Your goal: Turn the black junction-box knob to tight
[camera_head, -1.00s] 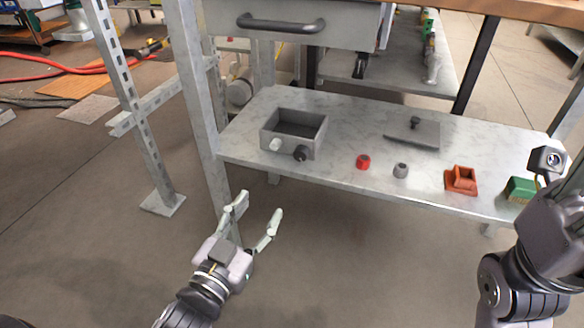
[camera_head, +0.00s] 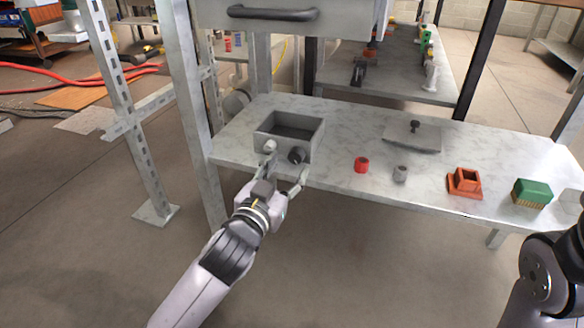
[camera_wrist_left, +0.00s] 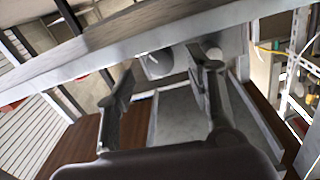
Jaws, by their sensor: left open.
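The open-topped grey junction box (camera_head: 290,141) stands near the left end of the marble-look bench top. On its front face are the black knob (camera_head: 297,155) at right and a pale round fitting (camera_head: 269,146) at left. My left gripper (camera_head: 285,168) is open in front of the box, one finger near the pale fitting and the other just below and right of the black knob. It seems to hold nothing. In the left wrist view, the spread fingers (camera_wrist_left: 160,66) face a grey surface with round parts; contact cannot be told. My right gripper is out of view.
On the bench (camera_head: 330,185) stand a red cap (camera_head: 361,165), a grey cap (camera_head: 400,173), an orange socket block (camera_head: 464,183), a green block (camera_head: 532,193) and a flat lid (camera_head: 412,138). A metal post (camera_head: 185,100) rises at the left. A drawer (camera_head: 285,15) overhangs behind.

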